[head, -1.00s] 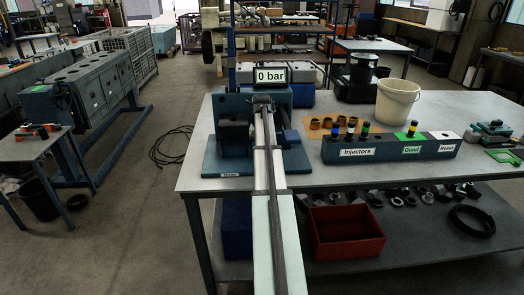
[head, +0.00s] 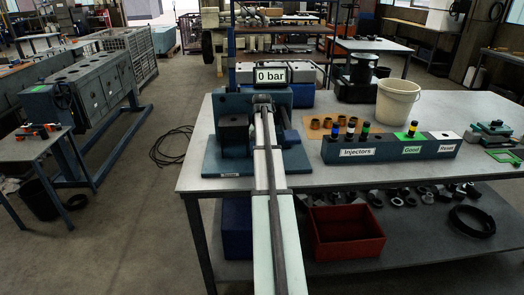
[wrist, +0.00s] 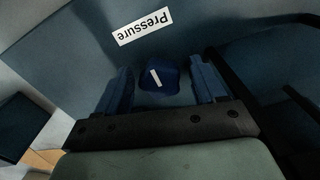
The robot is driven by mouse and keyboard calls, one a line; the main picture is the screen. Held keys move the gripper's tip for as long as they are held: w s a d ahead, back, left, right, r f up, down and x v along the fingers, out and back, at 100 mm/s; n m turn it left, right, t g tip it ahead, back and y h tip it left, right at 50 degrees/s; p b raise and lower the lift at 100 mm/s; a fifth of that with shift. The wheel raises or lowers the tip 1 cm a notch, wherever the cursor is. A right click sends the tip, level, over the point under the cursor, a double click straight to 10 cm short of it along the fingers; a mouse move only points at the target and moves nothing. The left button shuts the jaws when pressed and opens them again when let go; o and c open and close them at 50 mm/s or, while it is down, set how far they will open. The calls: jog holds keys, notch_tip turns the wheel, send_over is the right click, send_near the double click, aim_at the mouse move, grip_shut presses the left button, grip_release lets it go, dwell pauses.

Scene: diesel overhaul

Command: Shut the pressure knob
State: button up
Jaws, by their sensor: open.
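The pressure knob (wrist: 160,79) is a dark blue round knob with a white line on its face, in the wrist view. The line stands slightly tilted. A white "Pressure" label (wrist: 144,26) is on the blue panel beside it, upside down in this view. My gripper (wrist: 161,68) is open, with one finger on each side of the knob. I cannot tell whether the fingers touch it. In the head view, my arm reaches to the blue test stand (head: 224,166) and hides the knob. The display (head: 270,76) above the stand reads "0 bar".
On the workbench (head: 420,176), right of the stand, are an injector rack (head: 375,155) with "Injectors", "Good" and "Reset" labels, several brass-coloured rings and a white bucket (head: 397,102). A red crate (head: 345,235) stands on the lower shelf.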

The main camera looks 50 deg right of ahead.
notch_tip(320, 180, up, 14)
dwell(0.6)
jog(key=shift+f, duration=0.1)
dwell(0.4)
